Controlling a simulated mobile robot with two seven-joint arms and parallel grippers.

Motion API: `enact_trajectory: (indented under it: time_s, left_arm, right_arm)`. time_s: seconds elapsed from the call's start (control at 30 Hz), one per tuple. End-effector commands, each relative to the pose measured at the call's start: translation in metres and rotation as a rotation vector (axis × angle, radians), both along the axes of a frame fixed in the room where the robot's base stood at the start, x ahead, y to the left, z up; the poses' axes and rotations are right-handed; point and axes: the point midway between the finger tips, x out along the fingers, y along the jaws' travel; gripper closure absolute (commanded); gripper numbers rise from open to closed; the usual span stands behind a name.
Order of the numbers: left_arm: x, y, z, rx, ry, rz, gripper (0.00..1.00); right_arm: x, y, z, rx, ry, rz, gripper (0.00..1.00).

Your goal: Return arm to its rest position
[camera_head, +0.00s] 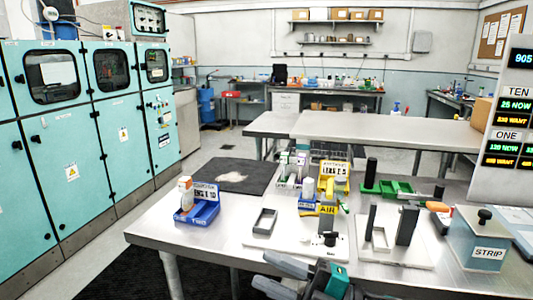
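My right gripper (263,271) is at the bottom of the head view, in front of the table's near edge. Its two dark grey fingers point left and stand apart with a gap between them, and nothing shows between them. A teal and black part of my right arm shows beside it at the bottom edge. My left gripper and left arm are not in view.
The metal table (200,245) holds a blue bin (203,213), a white board with an AIR label (327,209), a second white plate (405,247) and a STRIP box (478,238). A display panel (510,110) stands at right. Floor left of the table is clear.

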Motion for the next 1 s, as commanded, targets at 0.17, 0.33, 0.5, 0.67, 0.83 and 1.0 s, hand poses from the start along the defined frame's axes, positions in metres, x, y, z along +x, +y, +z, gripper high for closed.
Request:
enact_trajectory:
  time_s: [0.17, 0.33, 0.5, 0.67, 0.83, 1.0]
  left_arm:
    - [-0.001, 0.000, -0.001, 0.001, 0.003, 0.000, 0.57]
    - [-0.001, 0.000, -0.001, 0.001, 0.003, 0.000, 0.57]
    - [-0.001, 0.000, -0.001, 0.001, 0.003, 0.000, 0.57]
    - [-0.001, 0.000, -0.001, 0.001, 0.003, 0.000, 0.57]
    - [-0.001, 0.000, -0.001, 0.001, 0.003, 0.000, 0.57]
    - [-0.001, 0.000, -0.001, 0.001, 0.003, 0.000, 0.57]
  right_arm:
    - [0.010, -0.037, -0.045, 0.225, 0.342, -0.309, 0.62]
    - [-0.003, -0.086, -0.121, 0.344, 0.711, -0.608, 0.62]
    - [-0.054, -0.132, -0.209, 0.381, 1.091, -0.868, 0.62]
    - [-0.108, -0.155, -0.261, 0.373, 1.345, -1.014, 0.62]
    - [-0.134, -0.163, -0.280, 0.366, 1.452, -1.067, 0.62]
    - [-0.135, -0.164, -0.282, 0.363, 1.459, -1.072, 0.62]
